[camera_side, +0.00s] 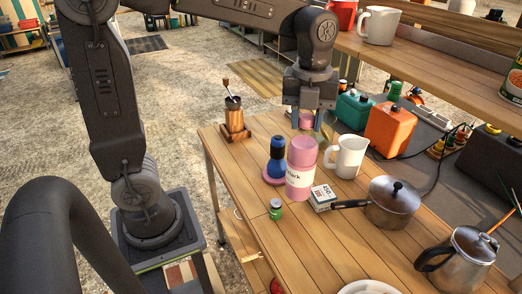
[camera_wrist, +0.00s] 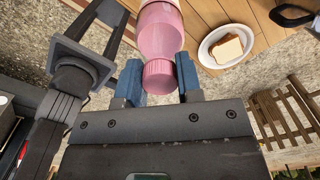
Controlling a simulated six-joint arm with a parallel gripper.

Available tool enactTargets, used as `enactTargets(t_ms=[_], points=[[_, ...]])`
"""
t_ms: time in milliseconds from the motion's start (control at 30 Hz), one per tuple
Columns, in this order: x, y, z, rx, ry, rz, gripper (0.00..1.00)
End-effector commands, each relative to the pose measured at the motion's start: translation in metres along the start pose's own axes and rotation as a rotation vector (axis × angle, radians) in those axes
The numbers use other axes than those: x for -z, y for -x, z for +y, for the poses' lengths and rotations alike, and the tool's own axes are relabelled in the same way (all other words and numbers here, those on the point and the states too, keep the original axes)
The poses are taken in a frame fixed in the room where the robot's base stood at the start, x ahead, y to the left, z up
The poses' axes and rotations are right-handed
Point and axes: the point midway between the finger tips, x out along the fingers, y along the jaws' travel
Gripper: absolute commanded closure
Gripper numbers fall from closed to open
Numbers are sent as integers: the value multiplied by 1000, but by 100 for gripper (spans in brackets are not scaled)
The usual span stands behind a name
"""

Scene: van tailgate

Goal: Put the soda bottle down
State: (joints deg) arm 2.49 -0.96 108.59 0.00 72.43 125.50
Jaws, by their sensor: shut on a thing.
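The soda bottle (camera_side: 301,180) is pink with a pale label and stands upright in the side view. My gripper (camera_side: 306,118) is above it, with its blue fingers at either side of the pink cap. In the wrist view my gripper (camera_wrist: 159,80) is shut on the pink cap, and the soda bottle (camera_wrist: 163,30) extends away from the fingers. The bottle's base is over the wooden table (camera_side: 300,240); I cannot tell whether it touches the boards.
A blue bottle-like thing (camera_side: 277,150) on a pink disc stands close left. A white mug (camera_side: 349,156), a small box (camera_side: 322,198) and a saucepan (camera_side: 391,205) are to the right. A small green jar (camera_side: 275,210) is in front. A plate with bread (camera_wrist: 227,46) shows in the wrist view.

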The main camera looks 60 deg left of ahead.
Motion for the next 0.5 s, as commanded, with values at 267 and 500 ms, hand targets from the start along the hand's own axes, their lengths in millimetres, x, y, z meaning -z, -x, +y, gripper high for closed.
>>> enactTargets(t_ms=[267,500], points=[[0,55,-1,7,0,-4,100],[0,83,0,5,0,-3,100]])
